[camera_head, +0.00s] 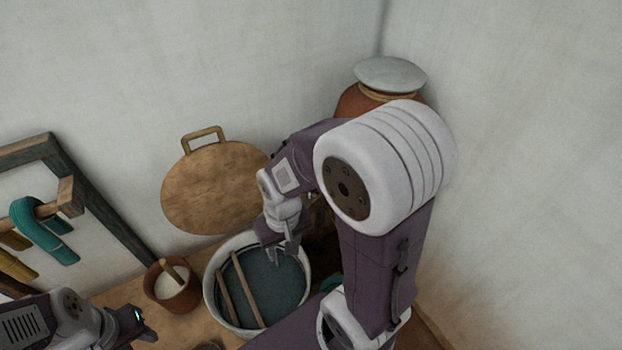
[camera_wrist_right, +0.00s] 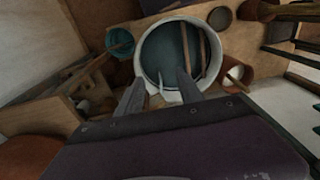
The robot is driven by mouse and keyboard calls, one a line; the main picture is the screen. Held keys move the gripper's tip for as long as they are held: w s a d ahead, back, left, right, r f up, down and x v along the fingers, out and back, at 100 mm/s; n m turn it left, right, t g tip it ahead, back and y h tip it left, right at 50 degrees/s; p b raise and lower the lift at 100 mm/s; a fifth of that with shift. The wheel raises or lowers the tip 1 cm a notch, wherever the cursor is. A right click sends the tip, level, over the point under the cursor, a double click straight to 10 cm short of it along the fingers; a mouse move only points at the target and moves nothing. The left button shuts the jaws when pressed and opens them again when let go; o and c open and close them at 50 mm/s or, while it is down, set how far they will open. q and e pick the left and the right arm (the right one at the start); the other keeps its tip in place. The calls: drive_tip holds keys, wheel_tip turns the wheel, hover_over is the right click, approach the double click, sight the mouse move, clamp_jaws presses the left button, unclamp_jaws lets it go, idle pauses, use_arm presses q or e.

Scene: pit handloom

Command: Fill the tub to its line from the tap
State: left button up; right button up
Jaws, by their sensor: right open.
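A round pale tub (camera_head: 211,299) holds dark teal liquid (camera_head: 283,285); two wooden sticks (camera_head: 244,285) lie across it. The tub's rim also shows in the right wrist view (camera_wrist_right: 141,48). My right gripper (camera_head: 282,252) is open and empty above the tub's back part; its two fingers (camera_wrist_right: 158,88) show in the wrist view. A thin pale piece shows between them; I cannot tell whether it is part of the tap. I cannot make out the tap or the fill line. My left gripper (camera_head: 143,325) is at the lower left, its jaw opening unclear.
A brown bowl (camera_head: 172,288) of white stuff with a stick stands left of the tub. A round brown lid (camera_head: 215,187) is against the wall. A lidded clay pot (camera_head: 352,100) stands behind my right arm. A rack with teal yarn (camera_head: 42,230) is at left. A teal bowl (camera_wrist_right: 120,42) is beside the tub.

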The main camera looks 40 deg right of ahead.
drive_tip(key=w+d+r+m+p, duration=0.1)
drive_tip(key=w+d+r+m, duration=0.15)
drive_tip(key=w, duration=0.25)
drive_tip(key=w+d+r+m+t+y, duration=0.1)
drive_tip(key=w+d+r+m, duration=0.1)
drive_tip(key=w+d, duration=0.25)
drive_tip(key=w+d+r+m+p, duration=0.1)
drive_tip(key=w+d+r+m, duration=0.1)
drive_tip(key=w, duration=0.3)
drive_tip(key=d+f+m, duration=0.3)
drive_tip(key=d, duration=1)
drive_tip(key=f, duration=0.2)
drive_tip(key=f+p, duration=0.1)
drive_tip(key=f, duration=0.2)
drive_tip(key=w+f+p, duration=0.1)
drive_tip(key=f, duration=0.1)
drive_tip(key=shift+a+f, duration=0.15)
drive_tip(key=shift+a, duration=0.1)
drive_tip(key=shift+w+a+f, duration=0.1)
drive_tip(key=shift+f, duration=0.3)
drive_tip(key=shift+a, duration=0.1)
